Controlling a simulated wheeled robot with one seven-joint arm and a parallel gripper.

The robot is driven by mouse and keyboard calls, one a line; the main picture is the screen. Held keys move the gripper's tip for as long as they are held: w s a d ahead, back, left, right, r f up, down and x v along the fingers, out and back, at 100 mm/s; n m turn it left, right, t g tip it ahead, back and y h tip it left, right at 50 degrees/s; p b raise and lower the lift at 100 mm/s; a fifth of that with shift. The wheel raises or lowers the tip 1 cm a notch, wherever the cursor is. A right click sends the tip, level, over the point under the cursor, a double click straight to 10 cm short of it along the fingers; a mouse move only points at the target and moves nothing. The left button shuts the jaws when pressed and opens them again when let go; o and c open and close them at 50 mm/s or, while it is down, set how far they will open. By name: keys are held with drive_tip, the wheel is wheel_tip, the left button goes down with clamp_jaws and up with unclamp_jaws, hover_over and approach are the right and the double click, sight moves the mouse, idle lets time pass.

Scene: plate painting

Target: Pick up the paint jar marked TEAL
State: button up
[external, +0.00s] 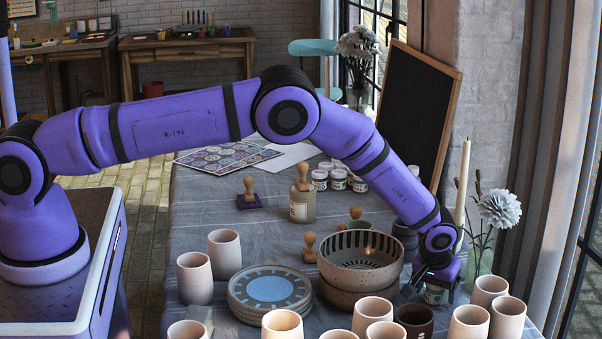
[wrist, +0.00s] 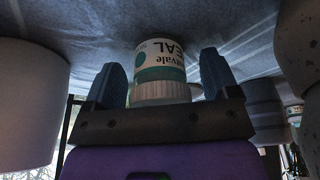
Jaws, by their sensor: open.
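The paint jar (wrist: 160,62) is white with a ribbed lid and a teal band. Its label shows upside down in the wrist view, with the letters "EAL" readable. My gripper (wrist: 163,80) is open, with one blue finger on each side of the jar. The jar stands between the fingers, and a small gap shows on both sides. In the external view my gripper (external: 437,275) is low at the table's right side, beside the stacked bowls. The jar (external: 435,295) shows there only in part, below my gripper.
Stacked bowls (external: 360,262) stand just left of my gripper. Several beige cups (external: 489,290) and a dark brown cup (external: 414,320) crowd the front. A vase with a pale flower (external: 499,208) and a candle (external: 462,182) stand close on the right. More jars (external: 338,179) sit further back.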

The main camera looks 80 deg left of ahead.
drive_tip(key=c, duration=1)
drive_tip(key=shift+c, duration=0.2)
drive_tip(key=shift+r, duration=0.1)
wheel_tip(320, 180, up, 10)
drive_tip(key=shift+f, duration=0.1)
